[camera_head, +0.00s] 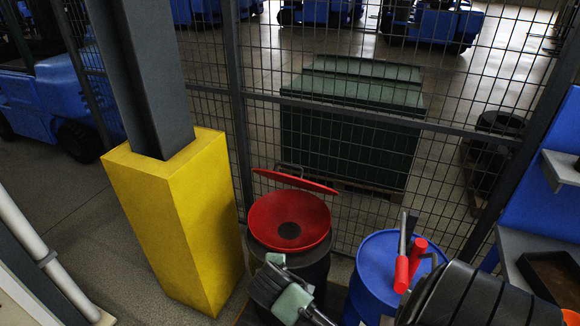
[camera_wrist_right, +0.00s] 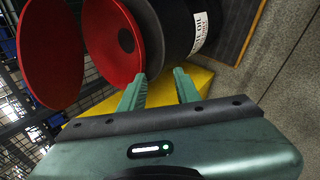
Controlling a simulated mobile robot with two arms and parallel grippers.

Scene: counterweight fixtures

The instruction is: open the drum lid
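The red drum lid (camera_head: 296,181) is raised and stands tilted above the far side of the red funnel (camera_head: 290,220), with a clear gap between them. The funnel sits on top of a dark drum (camera_head: 318,268). In the right wrist view the lid (camera_wrist_right: 52,50) stands away from the funnel (camera_wrist_right: 110,40), and the drum (camera_wrist_right: 168,28) carries a white label. My right gripper (camera_wrist_right: 160,80) is open and empty, its green fingers close to the drum side; contact cannot be told. In the head view it (camera_head: 272,278) is in front of the drum, partly hidden. My left gripper is not in view.
A yellow column base (camera_head: 185,220) stands left of the drum. A blue drum (camera_head: 375,265) with red-handled tools (camera_head: 405,268) on top stands to the right. A wire mesh fence (camera_head: 380,150) runs behind the drums. A shelf (camera_head: 545,250) is at the far right.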

